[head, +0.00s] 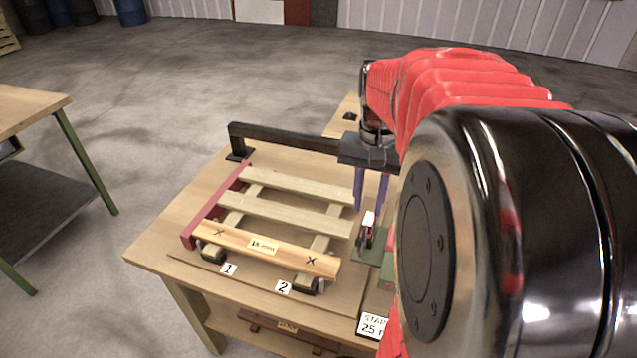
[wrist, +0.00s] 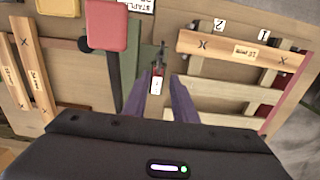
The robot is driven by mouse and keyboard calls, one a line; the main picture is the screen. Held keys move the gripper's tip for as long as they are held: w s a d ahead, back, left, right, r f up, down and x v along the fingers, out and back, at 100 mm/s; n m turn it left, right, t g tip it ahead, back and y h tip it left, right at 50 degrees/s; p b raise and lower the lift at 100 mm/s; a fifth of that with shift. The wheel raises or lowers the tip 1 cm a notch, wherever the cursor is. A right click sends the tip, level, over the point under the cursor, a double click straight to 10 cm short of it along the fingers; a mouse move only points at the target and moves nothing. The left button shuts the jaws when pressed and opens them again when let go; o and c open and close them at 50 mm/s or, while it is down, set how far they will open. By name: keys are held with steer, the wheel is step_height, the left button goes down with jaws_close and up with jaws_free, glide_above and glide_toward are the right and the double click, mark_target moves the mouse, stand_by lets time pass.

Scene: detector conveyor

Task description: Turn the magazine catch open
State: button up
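The magazine catch (wrist: 157,84) looks like a small dark and red lever with a white label. It also shows in the head view (head: 367,228), standing on a green plate (head: 374,252) at the bench's right side. My gripper (head: 370,207) points down over it with its two purple fingers apart. In the wrist view my gripper (wrist: 162,82) has one finger on each side of the catch, with gaps visible. I cannot tell whether a finger touches it. My arm hides much of the stapler in the head view; a red pad (wrist: 107,25) shows beside the catch.
A slatted wooden frame (head: 290,215) lies on the bench just left of my gripper. A black bar (head: 285,137) stands along its back. Loose planks (wrist: 30,75) lie at the wrist view's left. A second table (head: 30,110) stands far left, with open floor between.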

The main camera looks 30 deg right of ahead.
mark_target(365, 229)
step_height(365, 229, down, 8)
steer(key=shift+r, duration=0.15)
stand_by(0.4)
jaws_close()
steer(key=shift+d, duration=0.2)
steer(key=shift+a, duration=0.15)
